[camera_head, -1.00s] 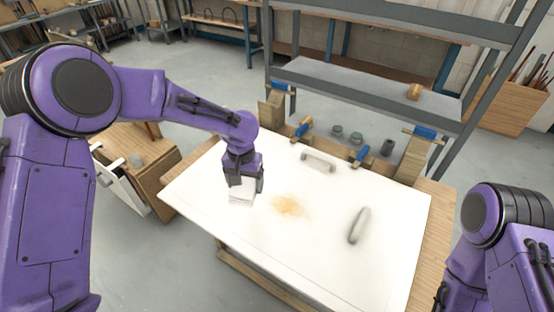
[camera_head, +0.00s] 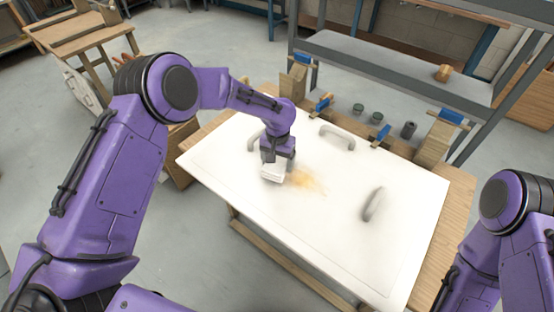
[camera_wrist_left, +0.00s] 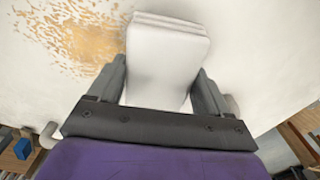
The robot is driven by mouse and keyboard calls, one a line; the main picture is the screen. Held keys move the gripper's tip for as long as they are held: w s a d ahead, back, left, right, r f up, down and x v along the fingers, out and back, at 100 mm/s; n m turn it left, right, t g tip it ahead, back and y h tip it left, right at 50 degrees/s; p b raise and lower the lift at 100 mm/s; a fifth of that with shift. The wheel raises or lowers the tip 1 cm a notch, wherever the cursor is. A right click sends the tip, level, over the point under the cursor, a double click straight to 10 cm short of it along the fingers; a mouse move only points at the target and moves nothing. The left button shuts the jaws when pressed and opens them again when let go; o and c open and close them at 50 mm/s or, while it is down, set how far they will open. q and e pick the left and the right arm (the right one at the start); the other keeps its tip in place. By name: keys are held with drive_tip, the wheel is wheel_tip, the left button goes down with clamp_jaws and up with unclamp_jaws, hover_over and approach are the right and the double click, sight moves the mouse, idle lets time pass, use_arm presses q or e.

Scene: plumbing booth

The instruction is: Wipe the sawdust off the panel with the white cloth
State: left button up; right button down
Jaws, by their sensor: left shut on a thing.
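The white panel (camera_head: 340,230) lies flat on a wooden bench. A tan sawdust patch (camera_head: 308,183) is on it, left of the middle. My left gripper (camera_head: 276,162) points down at the panel, shut on the folded white cloth (camera_head: 272,174). The cloth is at the sawdust's left edge, at or just above the panel; I cannot tell if it touches. In the left wrist view the cloth (camera_wrist_left: 165,60) sits between both fingers, with speckled sawdust (camera_wrist_left: 85,40) beside it. My right arm is at the right edge, its gripper out of view.
Grey handles stand on the panel: one at the back (camera_head: 338,136), one at the right (camera_head: 373,204), and one behind my left gripper (camera_head: 254,141). The panel's front is clear.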

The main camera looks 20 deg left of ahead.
use_arm(q)
drive_tip(key=shift+r, duration=0.1)
drive_tip(key=shift+f+b, duration=0.5)
drive_tip(key=shift+f, duration=0.6)
idle(0.4)
